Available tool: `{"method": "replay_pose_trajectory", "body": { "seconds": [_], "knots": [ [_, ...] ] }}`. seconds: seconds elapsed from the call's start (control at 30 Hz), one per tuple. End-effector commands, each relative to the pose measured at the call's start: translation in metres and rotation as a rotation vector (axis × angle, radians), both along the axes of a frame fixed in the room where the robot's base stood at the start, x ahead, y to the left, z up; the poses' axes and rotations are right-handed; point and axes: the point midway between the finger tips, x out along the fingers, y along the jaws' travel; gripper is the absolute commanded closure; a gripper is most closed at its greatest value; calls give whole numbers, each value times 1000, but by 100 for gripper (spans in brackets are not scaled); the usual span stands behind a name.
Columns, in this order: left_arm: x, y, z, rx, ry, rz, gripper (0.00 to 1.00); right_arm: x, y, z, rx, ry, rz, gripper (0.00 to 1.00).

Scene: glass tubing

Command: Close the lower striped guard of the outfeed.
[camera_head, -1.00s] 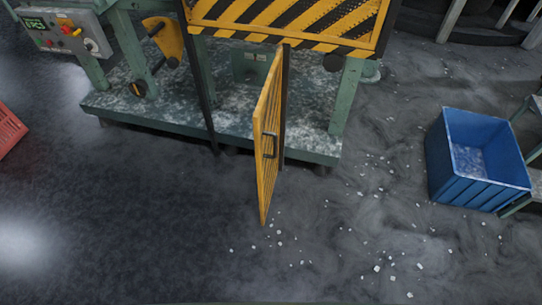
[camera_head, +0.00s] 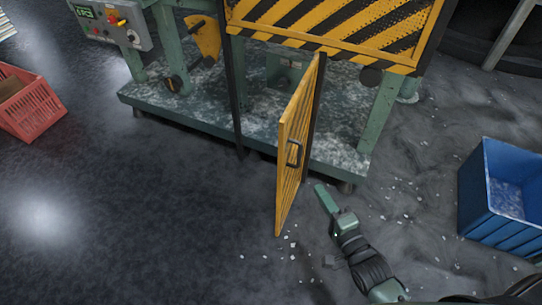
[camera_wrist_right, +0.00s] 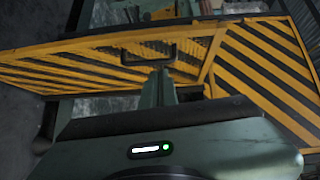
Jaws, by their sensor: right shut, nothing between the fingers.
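The lower striped guard (camera_head: 296,150) is a yellow-framed hinged panel. It stands swung open, out from the machine, seen nearly edge-on in the head view. A dark handle (camera_head: 294,153) is on its right-hand face. My right gripper (camera_head: 320,190) is shut and empty, just right of the guard's lower part, apart from it as far as I can tell. In the right wrist view the guard (camera_wrist_right: 90,62) lies across the picture, its handle (camera_wrist_right: 149,54) just beyond my fingertips (camera_wrist_right: 158,75). My left gripper is not in view.
The upper striped guard (camera_head: 340,28) covers the front above the opening. A control box (camera_head: 110,24) is at the upper left. A red crate (camera_head: 33,108) stands left and a blue bin (camera_head: 503,200) right. Small white bits lie on the floor, which is clear in front.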

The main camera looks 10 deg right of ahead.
Motion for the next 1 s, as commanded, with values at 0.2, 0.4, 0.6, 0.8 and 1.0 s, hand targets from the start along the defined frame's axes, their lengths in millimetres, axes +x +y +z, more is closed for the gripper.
{"method": "replay_pose_trajectory", "body": {
  "seconds": [0.2, 0.4, 0.6, 0.8, 1.0],
  "knots": [
    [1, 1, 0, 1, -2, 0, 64, 10, 5, 28, 87, -46, 8, 100],
    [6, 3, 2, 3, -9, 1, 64, 44, 13, 29, 83, -48, 7, 100],
    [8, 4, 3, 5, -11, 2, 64, 87, 23, 28, 83, -45, 8, 100],
    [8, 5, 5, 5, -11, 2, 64, 110, 44, 27, 85, -43, 8, 100],
    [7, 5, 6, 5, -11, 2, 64, 119, 58, 26, 82, -41, 8, 100]
  ]
}}
